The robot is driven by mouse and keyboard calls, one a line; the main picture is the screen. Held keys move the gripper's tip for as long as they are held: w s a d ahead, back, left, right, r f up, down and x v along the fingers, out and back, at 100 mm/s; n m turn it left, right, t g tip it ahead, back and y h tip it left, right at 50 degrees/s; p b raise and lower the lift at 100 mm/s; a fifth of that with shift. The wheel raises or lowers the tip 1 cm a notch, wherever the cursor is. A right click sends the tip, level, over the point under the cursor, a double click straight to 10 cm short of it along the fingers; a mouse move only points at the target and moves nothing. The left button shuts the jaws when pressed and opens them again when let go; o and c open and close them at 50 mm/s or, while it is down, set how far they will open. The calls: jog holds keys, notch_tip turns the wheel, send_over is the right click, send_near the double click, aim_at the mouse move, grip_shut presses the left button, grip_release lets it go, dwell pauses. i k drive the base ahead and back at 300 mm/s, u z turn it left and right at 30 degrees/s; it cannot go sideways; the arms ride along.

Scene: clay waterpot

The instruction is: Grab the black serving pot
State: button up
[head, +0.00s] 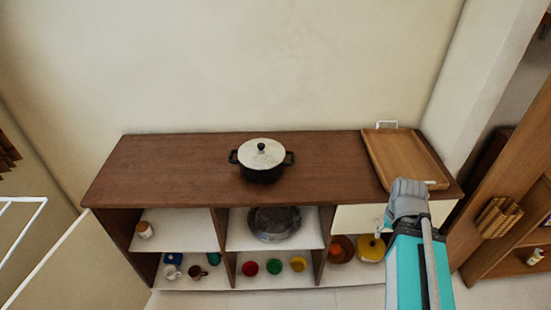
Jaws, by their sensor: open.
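The black serving pot (262,173) stands upright on the brown top of the low cabinet, near its middle. It has a pale speckled lid (262,153) with a round dark knob and a short black handle on each side. The lid sits on the pot. Part of my arm, teal with a grey end, shows at the lower right, in front of the cabinet's right end and well apart from the pot. I cannot make out my gripper's fingers in this view.
A wooden tray (398,157) lies on the right end of the cabinet top (185,170). The top is clear around the pot. The shelves below hold a dark grey bowl-like vessel (274,223), a yellow pot (371,248) and several small cups. Brown shelving (500,215) stands at the right.

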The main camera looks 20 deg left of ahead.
aim_at(261, 160)
jog(key=z, duration=0.95)
jog(key=i, duration=0.3)
jog(key=u, duration=2.15)
